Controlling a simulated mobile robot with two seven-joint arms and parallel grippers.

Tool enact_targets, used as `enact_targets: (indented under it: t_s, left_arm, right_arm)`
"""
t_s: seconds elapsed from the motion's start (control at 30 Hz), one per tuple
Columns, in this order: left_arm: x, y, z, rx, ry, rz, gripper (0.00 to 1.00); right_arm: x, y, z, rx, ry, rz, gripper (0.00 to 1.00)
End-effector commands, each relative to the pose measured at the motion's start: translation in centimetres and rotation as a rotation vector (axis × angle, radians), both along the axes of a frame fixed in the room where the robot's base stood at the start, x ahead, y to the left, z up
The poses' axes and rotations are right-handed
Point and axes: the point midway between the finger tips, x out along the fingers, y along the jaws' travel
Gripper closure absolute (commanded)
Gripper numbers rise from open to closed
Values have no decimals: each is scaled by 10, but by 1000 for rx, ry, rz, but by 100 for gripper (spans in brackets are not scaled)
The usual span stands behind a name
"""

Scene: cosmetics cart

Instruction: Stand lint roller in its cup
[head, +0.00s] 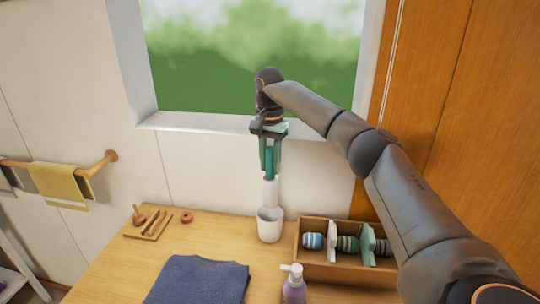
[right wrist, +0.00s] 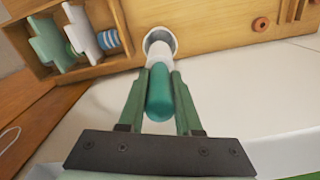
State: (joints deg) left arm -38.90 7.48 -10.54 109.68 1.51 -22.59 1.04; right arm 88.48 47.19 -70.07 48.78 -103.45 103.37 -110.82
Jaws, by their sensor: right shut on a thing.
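The lint roller has a teal handle and a white roller (head: 270,192); it hangs upright with its white end down. My right gripper (head: 270,172) is shut on the teal handle, which also shows between the fingers in the right wrist view (right wrist: 159,95). The white cup (head: 270,228) stands on the wooden table directly below the roller. The roller's lower end meets the cup's mouth in both views; I cannot tell whether it is just above the rim or slightly inside. The cup also shows in the right wrist view (right wrist: 172,34). My left gripper is not in view.
A wooden divided box (head: 345,268) with striped rolls stands right of the cup. A pump bottle (head: 293,288) and a folded blue cloth (head: 198,281) lie in front. A small wooden rack (head: 150,229) and a ring (head: 186,217) are left. The wall is close behind.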

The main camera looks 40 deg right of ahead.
Motion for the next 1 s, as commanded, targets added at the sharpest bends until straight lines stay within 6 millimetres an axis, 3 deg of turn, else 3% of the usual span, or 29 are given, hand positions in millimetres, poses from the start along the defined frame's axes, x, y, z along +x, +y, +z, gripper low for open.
enact_targets:
  t_s: [1.0]
  left_arm:
    - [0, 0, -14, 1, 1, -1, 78]
  right_arm:
    - [0, 0, -78, 0, 0, 0, 100]
